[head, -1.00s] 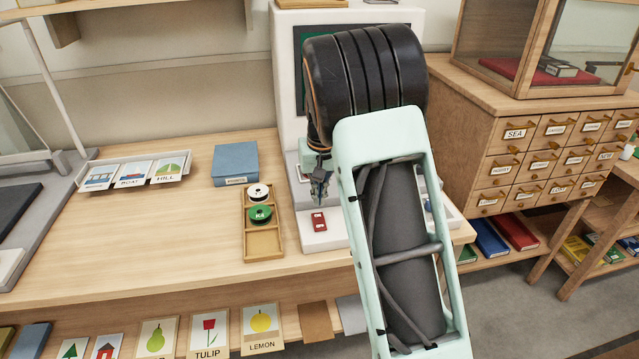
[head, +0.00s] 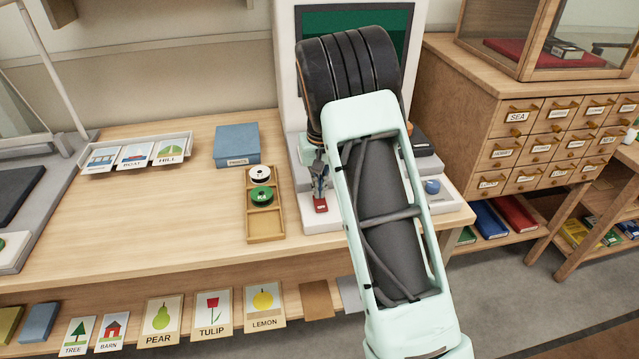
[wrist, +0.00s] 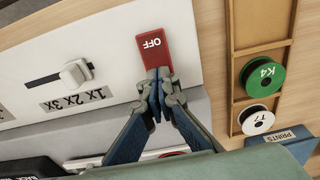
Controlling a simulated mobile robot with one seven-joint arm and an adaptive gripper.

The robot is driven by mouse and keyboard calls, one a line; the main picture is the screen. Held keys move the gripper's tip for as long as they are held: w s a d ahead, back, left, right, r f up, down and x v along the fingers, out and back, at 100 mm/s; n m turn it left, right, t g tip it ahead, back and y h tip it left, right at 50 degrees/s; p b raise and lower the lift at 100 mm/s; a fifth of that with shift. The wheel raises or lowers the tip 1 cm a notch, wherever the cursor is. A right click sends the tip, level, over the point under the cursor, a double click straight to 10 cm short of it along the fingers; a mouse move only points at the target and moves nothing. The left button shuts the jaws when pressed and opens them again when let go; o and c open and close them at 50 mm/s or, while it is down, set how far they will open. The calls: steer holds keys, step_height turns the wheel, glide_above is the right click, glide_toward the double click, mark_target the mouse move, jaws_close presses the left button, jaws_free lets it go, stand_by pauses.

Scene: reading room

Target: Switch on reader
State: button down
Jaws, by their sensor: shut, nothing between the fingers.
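The reader (head: 285,120) is a pale machine with a dark green screen, standing on the table; my arm hides part of it. On its front base is a red rocker switch (head: 320,205), which in the wrist view (wrist: 153,52) shows the word OFF. My gripper (head: 319,194) is shut and empty. In the wrist view its fingertips (wrist: 157,78) are at the lower end of the red switch, overlapping it in the picture; I cannot tell whether they press on it.
A slider (wrist: 75,74) marked 1x 2x 3x sits beside the switch. A wooden tray (head: 265,225) with white and green spools stands left of the reader. A blue box (head: 236,146) is behind it. A blue knob (head: 432,187) is at right.

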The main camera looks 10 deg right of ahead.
steer(key=shift+w+g+p, duration=0.15)
steer(key=shift+g+p, duration=0.25)
steer(key=shift+p, duration=0.05)
steer(key=shift+w+f+b, duration=0.1)
steer(key=shift+f+b, duration=0.15)
steer(key=shift+b, duration=0.1)
steer(key=shift+r, duration=0.15)
steer(key=shift+s, duration=0.2)
steer(key=shift+s+r, duration=0.25)
steer(key=shift+s, duration=0.45)
step_height(320, 180, up, 14)
steer(key=w+p, duration=0.2)
steer(key=shift+w+p, duration=0.25)
steer(key=shift+p, duration=0.15)
steer(key=shift+f, duration=0.1)
